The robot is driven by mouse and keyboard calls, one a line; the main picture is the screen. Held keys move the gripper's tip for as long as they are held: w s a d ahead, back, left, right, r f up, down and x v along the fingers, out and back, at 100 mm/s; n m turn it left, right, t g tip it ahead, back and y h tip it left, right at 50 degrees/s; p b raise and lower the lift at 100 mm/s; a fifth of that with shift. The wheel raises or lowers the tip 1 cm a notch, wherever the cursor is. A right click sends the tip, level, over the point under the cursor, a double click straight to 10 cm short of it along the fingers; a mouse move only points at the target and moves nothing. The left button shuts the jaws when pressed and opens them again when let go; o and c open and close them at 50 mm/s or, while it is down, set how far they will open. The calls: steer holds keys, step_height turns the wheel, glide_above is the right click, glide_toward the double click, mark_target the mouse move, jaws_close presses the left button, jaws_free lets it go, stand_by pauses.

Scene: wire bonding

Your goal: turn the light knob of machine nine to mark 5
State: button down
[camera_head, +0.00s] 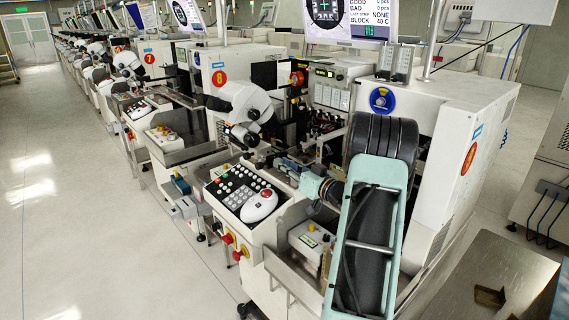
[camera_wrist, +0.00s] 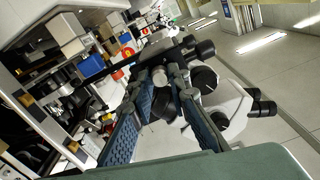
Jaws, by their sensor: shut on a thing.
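Machine nine (camera_head: 450,115) is the white bonder at the right, with a red number disc (camera_head: 468,159) on its side. My gripper (camera_wrist: 171,70) reaches in front of it at its microscope (camera_head: 248,103); the microscope also shows in the wrist view (camera_wrist: 228,104). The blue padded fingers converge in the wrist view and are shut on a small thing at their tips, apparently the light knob. The fingers mostly cover it, and its marks and pointer cannot be read. In the head view my arm hides part of the machine's front.
A control panel with keys and a white mouse-like device (camera_head: 260,205) stands below my gripper. Red and yellow knobs (camera_head: 236,246) sit on its front. A monitor (camera_head: 350,18) hangs above. Machine eight (camera_head: 235,60) is close behind to the left. The aisle floor (camera_head: 80,200) is clear.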

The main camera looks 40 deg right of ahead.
stand_by(0.4)
steer(key=c, duration=1.8)
jaws_free()
steer(key=s, duration=0.8)
steer(key=s+d, duration=0.1)
steer(key=s, duration=0.3)
